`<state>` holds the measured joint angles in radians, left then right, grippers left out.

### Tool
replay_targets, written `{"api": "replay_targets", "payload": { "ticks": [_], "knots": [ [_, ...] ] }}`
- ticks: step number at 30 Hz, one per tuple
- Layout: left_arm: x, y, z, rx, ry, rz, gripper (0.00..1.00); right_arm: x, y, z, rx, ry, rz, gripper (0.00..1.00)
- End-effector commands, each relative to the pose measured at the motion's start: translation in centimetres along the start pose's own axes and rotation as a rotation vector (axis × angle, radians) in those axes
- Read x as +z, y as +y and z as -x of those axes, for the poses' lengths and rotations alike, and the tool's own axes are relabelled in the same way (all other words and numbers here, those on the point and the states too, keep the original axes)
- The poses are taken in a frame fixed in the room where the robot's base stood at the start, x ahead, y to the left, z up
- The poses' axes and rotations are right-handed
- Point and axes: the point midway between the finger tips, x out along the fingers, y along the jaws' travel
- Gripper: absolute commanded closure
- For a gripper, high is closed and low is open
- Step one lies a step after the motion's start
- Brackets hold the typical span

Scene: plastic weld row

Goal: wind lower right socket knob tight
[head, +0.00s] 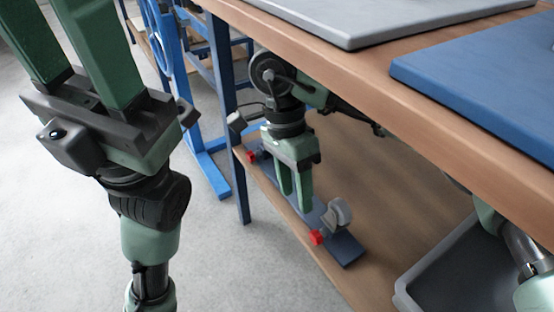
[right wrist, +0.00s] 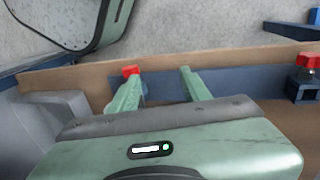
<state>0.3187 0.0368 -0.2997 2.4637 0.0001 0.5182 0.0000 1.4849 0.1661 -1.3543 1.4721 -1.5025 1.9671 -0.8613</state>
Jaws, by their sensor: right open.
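Two red knobs sit along a blue-grey base strip (head: 347,250) on the low shelf under the table. The nearer, right one (head: 317,237) is beside a grey rounded socket piece (head: 338,212). The farther red knob (head: 251,157) is to the left. My right gripper (head: 295,200) points down over the strip, between the two knobs, open and empty. In the right wrist view, one red knob (right wrist: 131,71) shows just past the left finger's tip; contact cannot be told. Another red knob (right wrist: 308,61) is far right on a dark mount. My left gripper (head: 64,25) points up, fingers apart, tips cut off.
The wooden tabletop (head: 365,66) overhangs the shelf and my right arm. A grey panel (head: 350,35) and a blue panel (head: 480,75) lie on it. A grey tray (head: 407,290) is at the lower right. Blue frame legs (head: 238,150) stand left; the floor there is clear.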

Motion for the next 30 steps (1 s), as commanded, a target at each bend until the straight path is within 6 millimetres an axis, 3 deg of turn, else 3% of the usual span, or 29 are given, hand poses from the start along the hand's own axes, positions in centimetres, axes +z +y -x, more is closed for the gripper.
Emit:
{"api": "replay_targets", "payload": {
  "ticks": [6, 12, 30],
  "knots": [
    [0.8, -0.3, 0.5, -0.016, -0.043, 0.006, 0.52, 0.1, -3.5, 1.3, 0.0, 0.001, -0.002, 0.52],
    [1.1, -0.4, 0.9, -0.025, -0.063, 0.009, 0.52, 0.1, -5.6, 1.6, 0.0, 0.001, -0.001, 0.52],
    [1.2, -0.5, 1.3, -0.028, -0.072, 0.01, 0.52, 0.0, -6.5, 1.7, -0.001, 0.001, 0.001, 0.52]
  ]
}}
